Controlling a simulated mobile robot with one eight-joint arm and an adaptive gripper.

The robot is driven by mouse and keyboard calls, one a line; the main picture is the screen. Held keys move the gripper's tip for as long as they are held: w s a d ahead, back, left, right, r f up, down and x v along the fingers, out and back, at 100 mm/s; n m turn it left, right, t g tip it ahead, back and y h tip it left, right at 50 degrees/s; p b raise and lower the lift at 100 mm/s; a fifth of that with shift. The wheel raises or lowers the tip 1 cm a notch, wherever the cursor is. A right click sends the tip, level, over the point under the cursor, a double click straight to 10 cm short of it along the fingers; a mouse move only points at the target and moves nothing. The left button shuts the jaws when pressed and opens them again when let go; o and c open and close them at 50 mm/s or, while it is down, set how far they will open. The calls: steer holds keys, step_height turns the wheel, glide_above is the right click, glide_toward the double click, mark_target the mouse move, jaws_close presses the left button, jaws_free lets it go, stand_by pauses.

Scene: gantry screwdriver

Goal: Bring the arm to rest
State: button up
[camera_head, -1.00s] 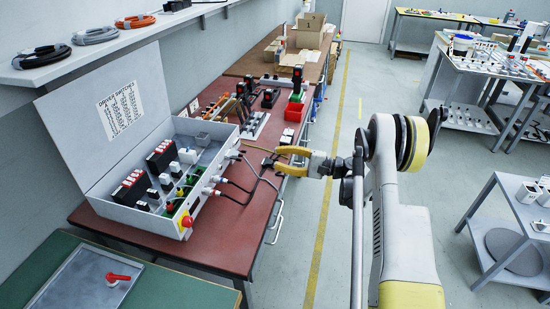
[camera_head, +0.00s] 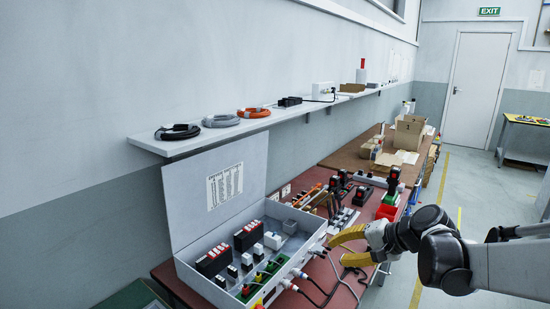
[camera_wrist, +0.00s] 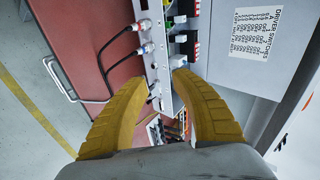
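My gripper (camera_head: 348,247) has yellow fingers and is held out over the right side of the red bench, close to the right end of the open grey switch box (camera_head: 229,207). In the wrist view my gripper (camera_wrist: 160,85) shows both curved fingers spread wide apart, with nothing between the tips. The front wall of the box, with its cable plugs, lies beyond the fingers there. My arm reaches in from the right of the head view.
The red bench (camera_head: 345,284) carries the box, black cables and upright tools. Behind it is a brown bench with a cardboard box (camera_head: 409,133). A wall shelf (camera_head: 190,147) holds coiled cables. The floor (camera_head: 465,190) right of the benches is clear.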

steer(key=s+d+n+h, duration=0.1)
steer(key=s+n+h, duration=0.6)
steer(key=s, duration=1.8)
steer(key=shift+d+r+h, duration=0.25)
steer(key=shift+d+h, duration=0.05)
steer(key=shift+d, duration=0.05)
